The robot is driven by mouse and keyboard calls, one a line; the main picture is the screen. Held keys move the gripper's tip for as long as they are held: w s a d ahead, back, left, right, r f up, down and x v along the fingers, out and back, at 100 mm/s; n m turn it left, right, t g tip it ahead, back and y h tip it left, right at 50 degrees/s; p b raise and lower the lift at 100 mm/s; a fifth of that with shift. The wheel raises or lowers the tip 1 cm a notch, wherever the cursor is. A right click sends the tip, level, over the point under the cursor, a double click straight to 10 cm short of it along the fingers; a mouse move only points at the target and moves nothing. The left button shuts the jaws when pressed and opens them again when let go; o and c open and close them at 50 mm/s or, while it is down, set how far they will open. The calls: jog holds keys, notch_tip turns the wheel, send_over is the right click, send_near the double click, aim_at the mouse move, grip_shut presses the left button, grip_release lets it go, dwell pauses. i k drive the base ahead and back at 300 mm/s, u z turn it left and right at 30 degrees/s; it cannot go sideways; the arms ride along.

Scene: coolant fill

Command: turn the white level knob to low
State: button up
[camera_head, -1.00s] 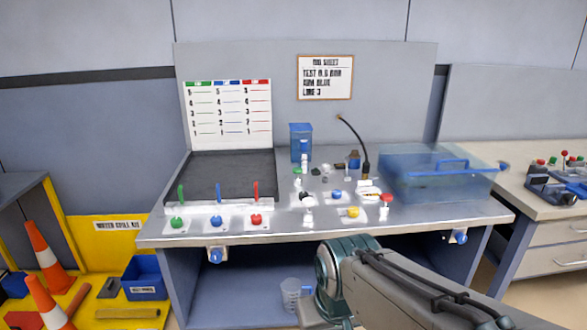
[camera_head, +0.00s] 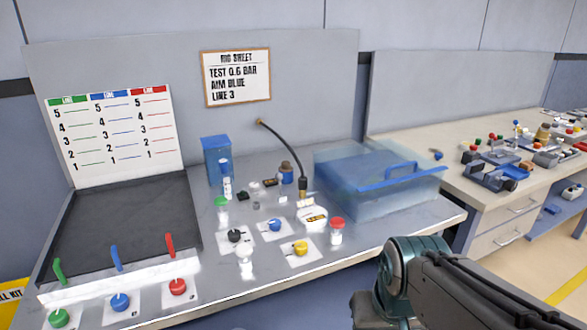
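I cannot clearly pick out a white level knob. A small white piece (camera_head: 245,262) stands at the front of the bench, but I cannot tell whether it is a knob or a capped bottle. Close to it, on white plates, are a black knob (camera_head: 234,236), a blue knob (camera_head: 274,225) and a yellow knob (camera_head: 300,248). No level marking is readable. My arm shows at the lower right, in front of the bench. My gripper's fingers are out of view.
A clear blue-lidded box (camera_head: 375,190) stands on the bench's right. A red-capped bottle (camera_head: 336,231), a green-capped bottle (camera_head: 222,210) and a black hose (camera_head: 290,145) are near the knobs. Green, blue and red levers with matching knobs line the left front. A wall sheet (camera_head: 236,77) names line 3.

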aim_at(253, 186)
jog(key=z, duration=0.1)
jog(key=i, duration=0.65)
jog(key=u, duration=0.65)
jog(key=i, duration=0.6)
jog(key=u, duration=0.6)
